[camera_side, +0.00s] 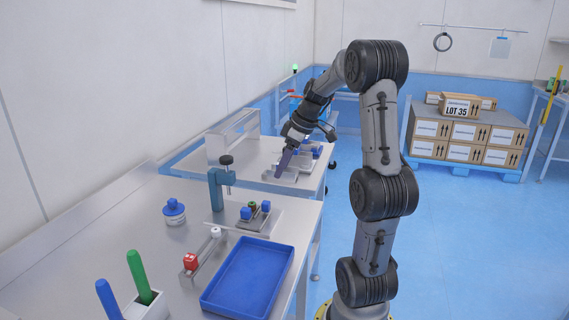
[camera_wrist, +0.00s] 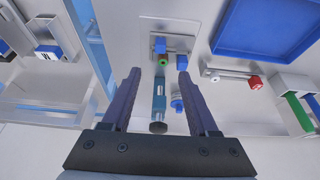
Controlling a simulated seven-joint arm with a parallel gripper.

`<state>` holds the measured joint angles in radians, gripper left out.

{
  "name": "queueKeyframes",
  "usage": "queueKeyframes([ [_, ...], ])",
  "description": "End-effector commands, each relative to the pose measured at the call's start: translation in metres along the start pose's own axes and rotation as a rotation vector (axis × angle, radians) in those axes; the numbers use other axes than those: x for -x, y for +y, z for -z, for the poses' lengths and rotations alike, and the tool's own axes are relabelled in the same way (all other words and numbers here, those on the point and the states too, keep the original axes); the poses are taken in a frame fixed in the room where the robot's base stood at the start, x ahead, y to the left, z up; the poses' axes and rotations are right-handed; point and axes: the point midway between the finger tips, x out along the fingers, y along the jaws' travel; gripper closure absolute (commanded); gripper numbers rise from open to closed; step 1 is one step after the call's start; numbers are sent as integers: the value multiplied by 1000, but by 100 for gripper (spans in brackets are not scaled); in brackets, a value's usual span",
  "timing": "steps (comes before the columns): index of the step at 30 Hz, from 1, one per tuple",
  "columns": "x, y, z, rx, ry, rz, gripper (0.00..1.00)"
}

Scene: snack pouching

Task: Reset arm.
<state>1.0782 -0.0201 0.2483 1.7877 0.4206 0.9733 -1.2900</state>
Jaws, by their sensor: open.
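My gripper (camera_side: 284,163) is raised over the far part of the work area, beside the low tray holding small blue items. In the wrist view my gripper (camera_wrist: 155,75) shows its two dark fingers spread apart with nothing between them. Below and beyond the fingers a blue press-like stand (camera_wrist: 159,88) is seen from above. That stand (camera_side: 215,188) is upright on the near bench in the side view. My arm reaches up from its base and bends over toward the benches.
Cartons (camera_side: 465,131) stand on a pallet behind.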

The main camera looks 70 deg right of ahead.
Motion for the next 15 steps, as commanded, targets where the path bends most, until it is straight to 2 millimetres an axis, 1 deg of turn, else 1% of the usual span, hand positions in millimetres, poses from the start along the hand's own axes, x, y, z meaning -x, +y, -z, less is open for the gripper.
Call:
queueKeyframes([
  [4, 6, 0, 0, 0, -1, 0, 40],
  [15, 6, 0, 0, 0, -1, 1, 40],
])
